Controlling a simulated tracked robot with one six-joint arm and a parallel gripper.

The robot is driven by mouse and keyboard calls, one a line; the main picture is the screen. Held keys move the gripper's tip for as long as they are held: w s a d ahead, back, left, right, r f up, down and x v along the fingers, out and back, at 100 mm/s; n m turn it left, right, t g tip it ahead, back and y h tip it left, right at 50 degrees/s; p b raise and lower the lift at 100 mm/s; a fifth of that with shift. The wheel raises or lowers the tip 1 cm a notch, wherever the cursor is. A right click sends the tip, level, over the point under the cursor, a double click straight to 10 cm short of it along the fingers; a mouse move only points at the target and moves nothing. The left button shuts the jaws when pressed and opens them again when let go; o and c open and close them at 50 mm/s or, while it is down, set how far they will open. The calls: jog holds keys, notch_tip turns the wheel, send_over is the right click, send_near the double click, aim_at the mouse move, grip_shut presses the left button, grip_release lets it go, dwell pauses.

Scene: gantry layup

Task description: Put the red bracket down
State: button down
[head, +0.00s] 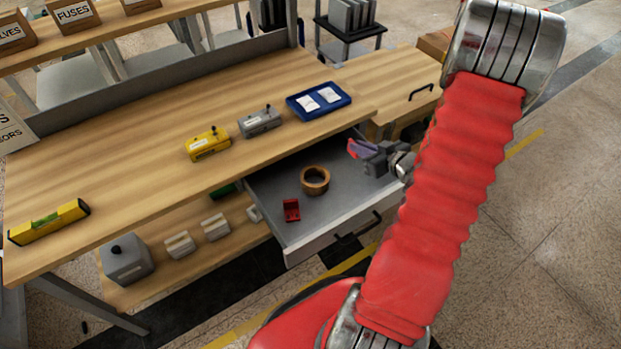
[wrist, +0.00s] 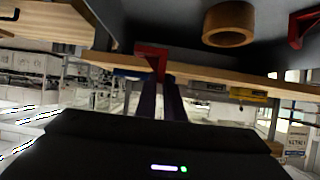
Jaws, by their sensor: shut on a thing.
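My gripper (head: 362,150) is at the right part of the open drawer (head: 335,226), seen from the side in the head view. In the wrist view its two purple fingers (wrist: 161,90) are shut on a red bracket (wrist: 150,52), which sticks out past the fingertips. In the head view only a small bit of red shows at the fingers. I cannot tell whether the held bracket touches the drawer floor. A second red bracket (head: 291,210) lies in the drawer near its front left; it also shows at the wrist view's edge (wrist: 306,26).
A brown ring (head: 315,180) lies in the drawer between the loose bracket and my gripper. The workbench top (head: 130,190) overhangs the drawer's back. On it are a yellow box (head: 208,144), a grey box (head: 260,121) and a blue tray (head: 319,113). The drawer's front floor is mostly bare.

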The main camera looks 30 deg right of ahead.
jog(key=shift+f, duration=2.9)
jog(key=shift+f, duration=0.1)
jog(key=shift+f, duration=2)
jog(key=c, duration=1.9)
grip_release()
jog(key=shift+f, duration=0.1)
jog(key=shift+o, duration=0.2)
jog(key=v, duration=1.2)
